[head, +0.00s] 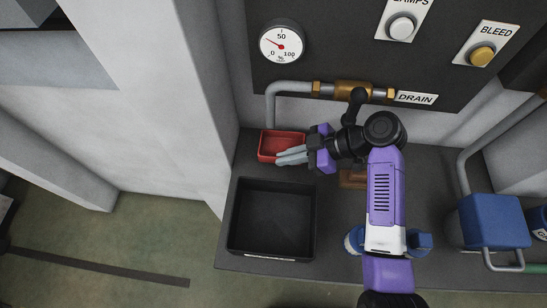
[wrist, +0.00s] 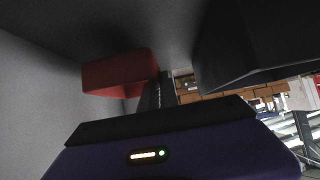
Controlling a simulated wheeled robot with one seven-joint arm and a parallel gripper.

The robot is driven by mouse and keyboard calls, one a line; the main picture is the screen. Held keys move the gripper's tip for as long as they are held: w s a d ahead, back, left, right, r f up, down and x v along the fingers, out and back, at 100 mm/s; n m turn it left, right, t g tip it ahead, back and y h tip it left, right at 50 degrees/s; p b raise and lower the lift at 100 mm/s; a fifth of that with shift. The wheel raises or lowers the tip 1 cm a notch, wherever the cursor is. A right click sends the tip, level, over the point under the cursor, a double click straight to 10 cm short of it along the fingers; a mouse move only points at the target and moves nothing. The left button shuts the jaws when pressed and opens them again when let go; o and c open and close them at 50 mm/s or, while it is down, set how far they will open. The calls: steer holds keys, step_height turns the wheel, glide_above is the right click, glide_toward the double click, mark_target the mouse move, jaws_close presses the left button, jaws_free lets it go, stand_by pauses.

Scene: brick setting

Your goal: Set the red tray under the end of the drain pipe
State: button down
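The red tray (head: 264,150) sits on the dark bench at the back left, open side up. The grey drain pipe (head: 270,108) runs left from the brass valve (head: 352,89) and bends down; its lower end shows at the tray's back left rim. My gripper (head: 281,157) reaches in from the right, its two grey fingers close together over the tray's front right part. Whether they pinch the tray wall I cannot tell. In the wrist view the red tray (wrist: 115,73) shows beside the dark fingers (wrist: 158,92), which partly overlap its edge.
A black bin (head: 272,218) stands in front of the red tray. A gauge (head: 282,42) and a DRAIN label (head: 416,98) are on the back panel. A blue box (head: 494,221) stands at the right. A pale wall bounds the bench on the left.

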mark_target(270, 162)
steer(key=x, duration=0.3)
steer(key=shift+a+p, duration=0.4)
steer(key=shift+a+f, duration=0.1)
steer(key=shift+f, duration=0.15)
steer(key=shift+f, duration=0.15)
steer(key=c, duration=1.6)
jaws_free()
steer(key=shift+r, duration=0.2)
steer(key=b+v, duration=0.1)
steer(key=v, duration=0.6)
steer(key=shift+d+r+b, duration=0.1)
steer(key=shift+d+b, duration=0.15)
steer(key=shift+b, duration=0.1)
